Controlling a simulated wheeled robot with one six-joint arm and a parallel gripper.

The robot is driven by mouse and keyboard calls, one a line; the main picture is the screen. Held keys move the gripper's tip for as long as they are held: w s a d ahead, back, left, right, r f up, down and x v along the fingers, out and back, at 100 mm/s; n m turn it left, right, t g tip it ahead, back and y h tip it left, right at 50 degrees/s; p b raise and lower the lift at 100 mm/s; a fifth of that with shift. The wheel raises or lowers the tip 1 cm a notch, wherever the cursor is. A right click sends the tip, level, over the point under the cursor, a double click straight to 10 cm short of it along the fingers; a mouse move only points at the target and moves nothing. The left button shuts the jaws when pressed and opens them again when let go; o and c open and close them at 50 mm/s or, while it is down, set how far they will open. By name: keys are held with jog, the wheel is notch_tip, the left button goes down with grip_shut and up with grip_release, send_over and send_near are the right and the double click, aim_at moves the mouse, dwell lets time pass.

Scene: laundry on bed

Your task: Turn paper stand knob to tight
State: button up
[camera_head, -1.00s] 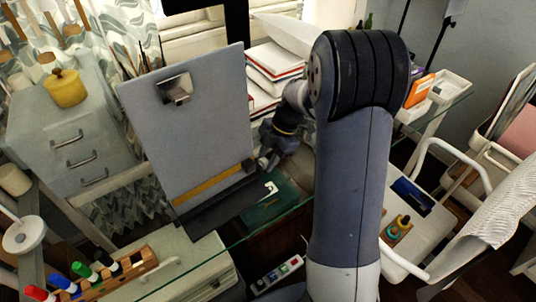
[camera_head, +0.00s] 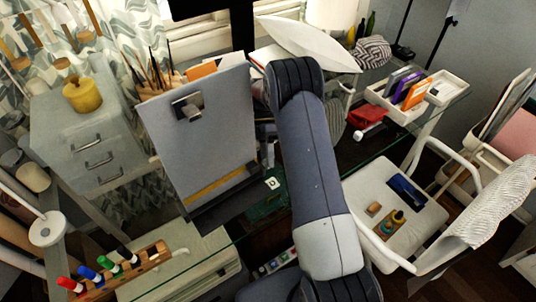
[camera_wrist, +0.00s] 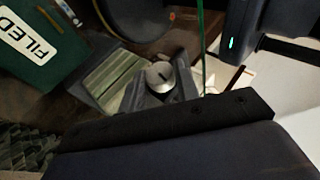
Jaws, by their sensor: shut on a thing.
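The paper stand (camera_head: 215,140) is a grey upright board with a metal clip near its top and a wooden strip along its lower edge. It stands on the glass desk in the head view. In the wrist view, a round silver knob (camera_wrist: 160,73) with a dark slot sits between the grey fingers of my gripper (camera_wrist: 160,90). My gripper is shut on the knob. In the head view, my gripper is hidden behind the stand and my arm. Which way the knob is turned cannot be told.
A green box marked FILED (camera_wrist: 38,50) lies close to my gripper in the wrist view. A marker rack (camera_head: 125,268) is at the lower left, and a white chair (camera_head: 395,205) is at the right.

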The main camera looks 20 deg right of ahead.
jog(key=shift+g, duration=0.6)
jog(key=o, duration=1)
jog(key=shift+t, duration=0.3)
